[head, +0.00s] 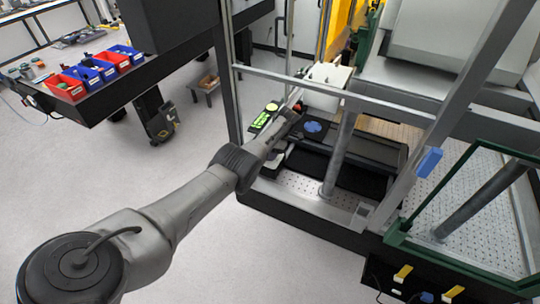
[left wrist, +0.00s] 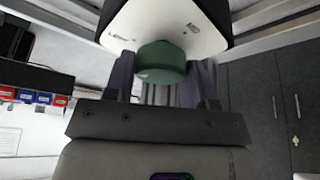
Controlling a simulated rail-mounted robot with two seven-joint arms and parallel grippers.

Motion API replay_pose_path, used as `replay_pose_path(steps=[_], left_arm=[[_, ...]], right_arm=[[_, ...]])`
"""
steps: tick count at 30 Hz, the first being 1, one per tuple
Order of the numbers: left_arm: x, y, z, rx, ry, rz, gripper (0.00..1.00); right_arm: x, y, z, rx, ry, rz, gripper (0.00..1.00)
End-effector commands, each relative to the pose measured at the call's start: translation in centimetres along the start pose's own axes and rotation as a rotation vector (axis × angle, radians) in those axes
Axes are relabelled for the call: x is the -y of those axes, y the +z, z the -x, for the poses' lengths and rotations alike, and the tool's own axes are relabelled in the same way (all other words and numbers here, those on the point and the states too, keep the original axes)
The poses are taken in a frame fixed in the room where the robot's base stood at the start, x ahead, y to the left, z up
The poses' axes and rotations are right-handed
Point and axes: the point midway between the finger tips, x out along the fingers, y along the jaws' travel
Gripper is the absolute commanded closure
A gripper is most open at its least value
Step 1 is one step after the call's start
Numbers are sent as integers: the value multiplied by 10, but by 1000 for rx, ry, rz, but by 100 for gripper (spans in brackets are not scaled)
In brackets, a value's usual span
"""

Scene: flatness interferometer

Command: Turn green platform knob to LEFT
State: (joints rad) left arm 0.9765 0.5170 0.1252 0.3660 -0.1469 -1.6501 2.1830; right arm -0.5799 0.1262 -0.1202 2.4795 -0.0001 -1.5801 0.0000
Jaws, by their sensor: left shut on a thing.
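The green platform knob (left wrist: 160,64) sticks out from the underside of a white and black housing (left wrist: 165,22) in the left wrist view. My left gripper (left wrist: 158,76) has one finger on each side of the knob and is shut on it. The knob itself is hidden there. My right gripper is in neither view.
Metal posts and a crossbar (head: 300,82) of the frame stand close around my left arm. A perforated plate (head: 300,186) lies in front of the stage.

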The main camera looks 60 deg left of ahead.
Motion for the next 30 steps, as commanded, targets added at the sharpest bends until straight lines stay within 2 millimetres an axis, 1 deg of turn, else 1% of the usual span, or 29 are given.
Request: replay_pose_path(steps=[1,7,25,26,30], left_arm=[[0,1,-2,1,-10,20,73],[0,0,-1,0,-35,82,73],[-1,-1,1,-1,-48,113,73],[-1,-1,1,-1,-48,113,49],[-1,-1,1,-1,-47,113,35]], right_arm=[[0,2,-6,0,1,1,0],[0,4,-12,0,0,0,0],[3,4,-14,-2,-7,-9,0],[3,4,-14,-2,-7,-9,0],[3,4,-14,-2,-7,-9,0]])
